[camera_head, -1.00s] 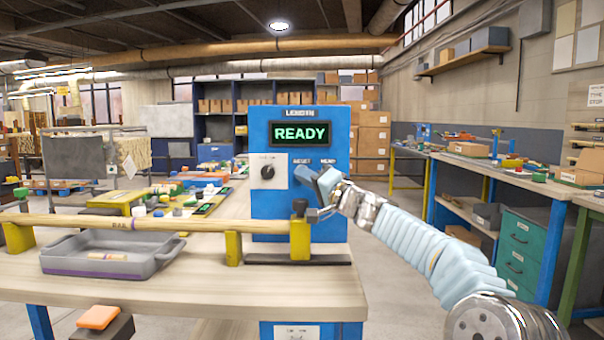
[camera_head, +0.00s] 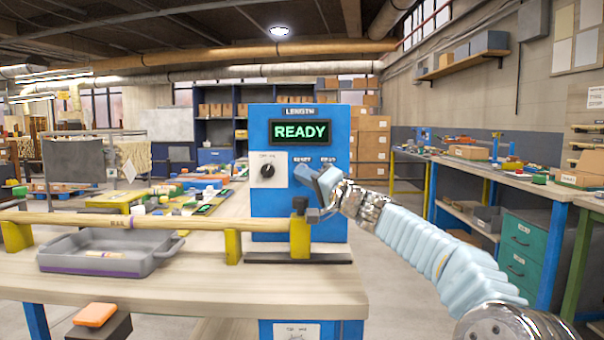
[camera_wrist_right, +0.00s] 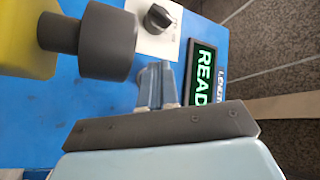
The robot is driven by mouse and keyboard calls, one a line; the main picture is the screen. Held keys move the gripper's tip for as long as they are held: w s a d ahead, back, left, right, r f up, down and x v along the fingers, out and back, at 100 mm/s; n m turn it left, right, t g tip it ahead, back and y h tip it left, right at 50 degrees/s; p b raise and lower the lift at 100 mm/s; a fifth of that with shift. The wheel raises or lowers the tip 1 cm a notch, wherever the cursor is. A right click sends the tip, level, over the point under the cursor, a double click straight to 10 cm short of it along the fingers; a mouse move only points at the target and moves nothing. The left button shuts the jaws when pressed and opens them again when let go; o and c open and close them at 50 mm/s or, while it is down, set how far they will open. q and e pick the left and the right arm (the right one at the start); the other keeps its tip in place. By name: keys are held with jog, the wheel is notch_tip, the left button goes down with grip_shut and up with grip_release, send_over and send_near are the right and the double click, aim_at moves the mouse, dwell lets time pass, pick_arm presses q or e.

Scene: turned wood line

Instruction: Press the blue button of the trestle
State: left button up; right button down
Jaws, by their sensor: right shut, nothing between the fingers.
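The blue trestle cabinet (camera_head: 262,215) stands at the bench's back edge, with a lit READY display (camera_head: 300,132), a dark knob (camera_head: 267,171) on a white plate, and RESET and READ labels. My right gripper (camera_head: 310,178) is shut and empty, in front of the panel just below these labels. In the right wrist view its fingers (camera_wrist_right: 155,88) point at the blue panel, beside the display. I cannot tell whether they touch it. No blue button is visible; the fingers cover the panel below the labels. My left gripper is not in view.
A wooden rail (camera_head: 160,222) lies across yellow supports (camera_head: 300,238) in front of the cabinet. A dark grey stop (camera_wrist_right: 108,42) is close to my right fingers. A grey tray (camera_head: 105,262) stands on the bench at left. An orange block (camera_head: 95,314) is at lower left.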

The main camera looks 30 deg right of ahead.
aim_at(305, 198)
jog(key=shift+s+a+f+b, duration=0.1)
jog(key=shift+s+a+b, duration=0.25)
jog(key=shift+s+b, duration=0.25)
jog(key=shift+s+a+f+b, duration=0.1)
jog(key=shift+s+a+b, duration=0.2)
jog(key=shift+s+b, duration=0.25)
jog(key=shift+s+a+r+b, duration=0.1)
jog(key=shift+s+a+b, duration=0.45)
jog(key=shift+s, duration=0.3)
jog(key=shift+r, duration=0.1)
